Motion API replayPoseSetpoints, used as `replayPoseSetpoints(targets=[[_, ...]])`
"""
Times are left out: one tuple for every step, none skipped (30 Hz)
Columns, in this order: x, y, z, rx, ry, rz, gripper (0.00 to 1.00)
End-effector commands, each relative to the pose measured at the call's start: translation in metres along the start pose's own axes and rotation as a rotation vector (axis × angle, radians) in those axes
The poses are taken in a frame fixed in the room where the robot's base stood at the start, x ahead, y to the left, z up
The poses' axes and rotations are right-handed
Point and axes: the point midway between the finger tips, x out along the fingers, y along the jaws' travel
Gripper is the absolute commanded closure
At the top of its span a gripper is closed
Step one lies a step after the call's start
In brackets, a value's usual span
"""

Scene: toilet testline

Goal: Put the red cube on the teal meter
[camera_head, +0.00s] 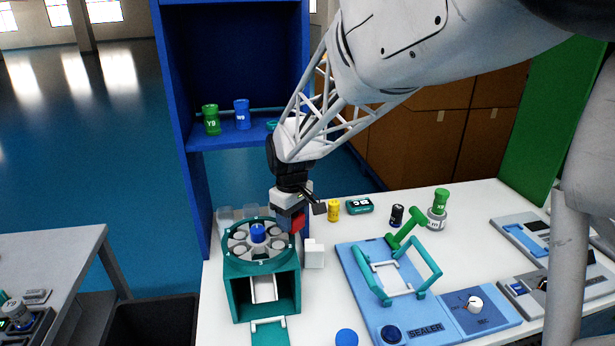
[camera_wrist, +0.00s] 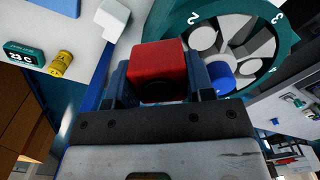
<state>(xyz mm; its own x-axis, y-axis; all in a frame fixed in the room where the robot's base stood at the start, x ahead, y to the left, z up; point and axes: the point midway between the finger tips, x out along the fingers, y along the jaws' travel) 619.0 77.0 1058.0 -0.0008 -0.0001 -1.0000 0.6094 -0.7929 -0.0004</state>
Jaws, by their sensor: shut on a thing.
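The red cube (camera_wrist: 158,68) sits between the two fingers of my gripper (camera_wrist: 162,85) in the wrist view, and the gripper is shut on it. In the head view my gripper (camera_head: 290,218) holds the red cube (camera_head: 297,223) above the table, just behind and right of the teal carousel. The teal meter (camera_head: 360,206) lies flat on the table to the right of my gripper, beyond the yellow canister. It also shows at the left edge of the wrist view (camera_wrist: 24,54), its display reading "23 C". Nothing rests on the meter.
The teal carousel (camera_head: 234,270) with a blue piece in its middle stands below my gripper. A white block (camera_head: 314,254) sits beside it. The blue sealer (camera_head: 372,300) is in front.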

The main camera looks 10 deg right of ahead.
Motion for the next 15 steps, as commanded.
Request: replayPoseSetpoints(targets=[[0.001, 0.016, -0.003, 0.031, 0.0, 0.0, 0.77], [0.001, 0.024, -0.004, 0.048, -0.001, 0.0, 0.77], [0.001, 0.035, -0.005, 0.072, 0.0, 0.0, 0.77], [0.001, 0.043, -0.006, 0.09, 0.0, 0.0, 0.77], [0.002, 0.052, -0.007, 0.106, 0.0, 0.0, 0.77], [0.002, 0.063, -0.008, 0.13, 0.0, 0.0, 0.77], [0.002, 0.072, -0.009, 0.148, 0.001, 0.0, 0.77], [0.003, 0.08, -0.01, 0.165, 0.0, 0.0, 0.77], [0.004, 0.092, -0.01, 0.188, 0.0, 0.0, 0.77], [0.004, 0.1, -0.01, 0.205, 0.001, 0.0, 0.77], [0.005, 0.109, -0.01, 0.223, 0.001, 0.0, 0.77], [0.006, 0.12, -0.01, 0.247, 0.001, 0.0, 0.77], [0.006, 0.129, -0.01, 0.263, 0.001, 0.0, 0.77], [0.007, 0.138, -0.01, 0.281, 0.001, 0.0, 0.77], [0.008, 0.15, -0.009, 0.305, 0.001, 0.0, 0.77]])
